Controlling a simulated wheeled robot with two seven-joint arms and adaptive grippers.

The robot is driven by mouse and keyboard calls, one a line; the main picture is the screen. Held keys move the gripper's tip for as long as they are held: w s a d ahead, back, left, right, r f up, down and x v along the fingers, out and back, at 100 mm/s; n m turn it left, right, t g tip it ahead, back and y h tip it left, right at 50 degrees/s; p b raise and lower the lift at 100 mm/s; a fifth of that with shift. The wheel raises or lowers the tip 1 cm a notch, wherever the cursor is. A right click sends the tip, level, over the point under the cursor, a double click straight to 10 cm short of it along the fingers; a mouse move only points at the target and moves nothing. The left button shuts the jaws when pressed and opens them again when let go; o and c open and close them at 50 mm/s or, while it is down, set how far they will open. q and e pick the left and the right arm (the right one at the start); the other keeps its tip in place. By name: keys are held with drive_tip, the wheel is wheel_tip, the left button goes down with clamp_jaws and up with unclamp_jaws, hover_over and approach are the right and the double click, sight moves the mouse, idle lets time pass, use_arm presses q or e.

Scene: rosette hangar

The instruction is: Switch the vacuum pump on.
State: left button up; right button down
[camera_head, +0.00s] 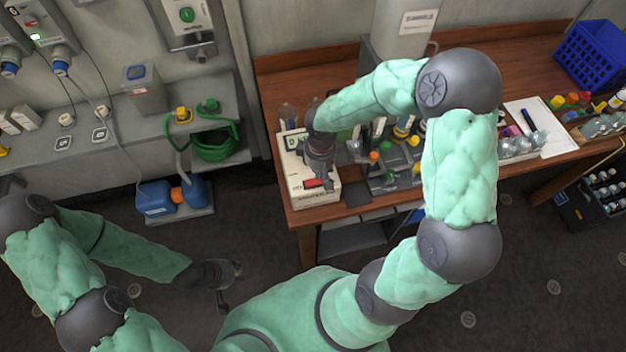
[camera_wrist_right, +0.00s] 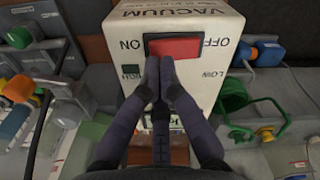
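The vacuum pump (camera_head: 312,198) is a cream box at the left front corner of the wooden table in the head view. The right wrist view shows its face (camera_wrist_right: 190,22) upside down. A red rocker switch (camera_wrist_right: 185,46) sits in a black frame, with ON at picture left and OFF at right. A small dark window marked RUN (camera_wrist_right: 130,71) looks unlit. My right gripper (camera_wrist_right: 160,58) is shut and empty, its fingertips over the left part of the rocker. I cannot tell if they touch it. My left gripper (camera_head: 235,284) is open and empty above the floor.
Several bottles and coloured caps stand right of the pump, near a dark mat (camera_head: 352,194). A blue crate (camera_head: 592,55) and white sheet (camera_head: 558,146) are further right. A grey bench (camera_head: 120,125) with a green hose (camera_head: 213,143) stands left.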

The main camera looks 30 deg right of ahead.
use_arm(q)
drive_tip(key=shift+f+b, duration=0.95)
use_arm(e)
drive_tip(key=shift+f, duration=1.1)
use_arm(q)
drive_tip(key=shift+r, duration=0.1)
use_arm(e)
drive_tip(key=shift+r, duration=0.1)
drive_tip(key=shift+r+p, duration=2.6)
drive_tip(key=shift+r, duration=0.85)
use_arm(q)
wheel_tip(320, 180, up, 5)
drive_tip(key=shift+f, duration=0.1)
